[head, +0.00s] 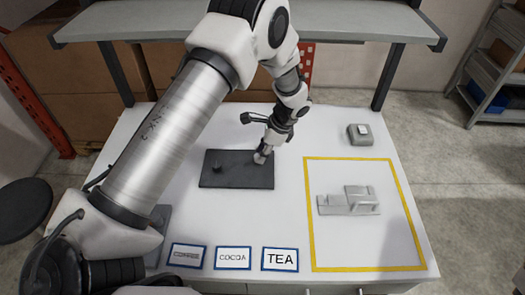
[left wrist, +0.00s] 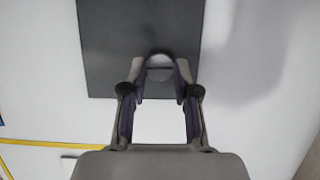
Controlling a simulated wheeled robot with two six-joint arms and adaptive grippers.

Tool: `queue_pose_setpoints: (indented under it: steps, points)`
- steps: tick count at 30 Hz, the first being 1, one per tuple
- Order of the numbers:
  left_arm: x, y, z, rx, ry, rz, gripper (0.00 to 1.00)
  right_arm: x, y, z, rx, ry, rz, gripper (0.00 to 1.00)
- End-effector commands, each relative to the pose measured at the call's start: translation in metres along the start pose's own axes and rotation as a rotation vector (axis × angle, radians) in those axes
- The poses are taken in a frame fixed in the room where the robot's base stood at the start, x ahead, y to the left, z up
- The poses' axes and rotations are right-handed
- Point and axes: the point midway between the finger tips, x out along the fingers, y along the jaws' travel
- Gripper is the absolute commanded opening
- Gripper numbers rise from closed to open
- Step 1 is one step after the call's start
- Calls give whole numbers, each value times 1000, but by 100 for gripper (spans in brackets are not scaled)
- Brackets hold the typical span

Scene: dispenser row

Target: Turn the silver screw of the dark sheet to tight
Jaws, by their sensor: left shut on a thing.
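The dark sheet (head: 225,182) lies flat on the white table, left of the yellow outline. It also fills the upper middle of the left wrist view (left wrist: 110,45). The silver screw (left wrist: 160,62) stands near one edge of the sheet, between the fingertips. My left gripper (head: 262,157) reaches down to the right part of the sheet and is shut on the screw. In the left wrist view its two fingers (left wrist: 160,75) touch the screw's sides. The fingers mostly hide the screw in the head view. My right gripper is not in view.
A dark knob (head: 216,168) stands on the sheet's left part. A yellow outline (head: 309,220) at the right surrounds a grey block-like part (head: 350,202). A small grey box (head: 360,134) stands behind it. Labels COCOA (head: 233,258) and TEA (head: 280,259) lie at the front. A shelf (head: 350,22) overhangs the back.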

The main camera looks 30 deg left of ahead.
Motion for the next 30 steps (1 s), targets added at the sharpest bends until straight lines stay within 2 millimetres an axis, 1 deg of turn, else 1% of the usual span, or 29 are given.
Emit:
queue_pose_setpoints:
  steps: [1, 11, 12, 13, 14, 23, 26, 29, 30]
  points:
    - [-3, -3, 1, 3, 1, -8, 0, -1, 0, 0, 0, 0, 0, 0]
    - [-3, -3, 1, 3, 1, -8, 0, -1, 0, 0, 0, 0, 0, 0]
    - [-3, -3, 1, 3, 1, -8, 44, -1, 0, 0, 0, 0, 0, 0]
    - [-3, -3, 1, 2, 1, -8, 55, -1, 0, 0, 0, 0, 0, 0]
    - [-3, -2, 1, 2, 1, -7, 56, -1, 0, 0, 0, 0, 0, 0]
    - [-3, -1, 0, 2, 0, -4, 56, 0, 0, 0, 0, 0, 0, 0]
    - [-13, -1, 0, 0, 1, -5, 56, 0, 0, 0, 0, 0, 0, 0]
    - [-34, -2, 0, 1, 2, -7, 56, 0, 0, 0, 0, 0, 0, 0]
    - [-44, -2, 0, 0, 2, -9, 56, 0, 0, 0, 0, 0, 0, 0]
